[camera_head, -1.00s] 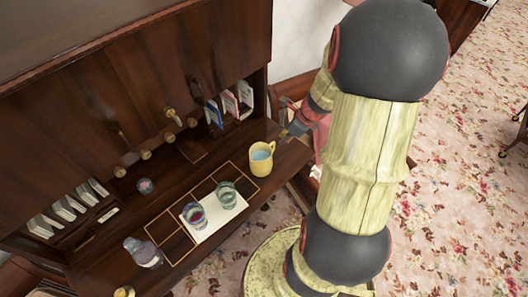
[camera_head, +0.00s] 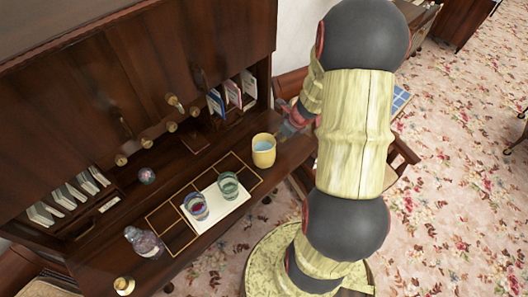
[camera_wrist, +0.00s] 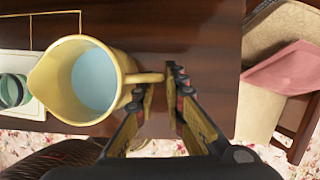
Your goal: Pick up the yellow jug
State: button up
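The yellow jug (camera_head: 263,155) stands upright on the dark wooden desk, near its right end. It holds something pale blue. In the wrist view the jug (camera_wrist: 62,78) is at the left, with its spout to the left and its handle pointing right toward my fingers. My gripper (camera_wrist: 162,82) is open, its two fingers apart, with the handle's outer end at the fingertips. I cannot tell whether a finger touches the handle. In the head view my gripper (camera_head: 290,126) is just right of the jug, small and partly hidden by my arm.
Two glasses (camera_head: 196,207) (camera_head: 229,186) stand on a white sheet left of the jug. A glass bottle (camera_head: 144,243) is farther left. Books (camera_head: 233,94) stand in the cabinet behind. A chair with a pink part (camera_wrist: 283,68) is close to the desk's right side.

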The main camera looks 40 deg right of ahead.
jog(key=x, duration=0.2)
jog(key=shift+w+f, duration=0.2)
jog(key=shift+f, duration=0.05)
grip_shut()
jog(key=shift+r, duration=0.2)
dwell(0.7)
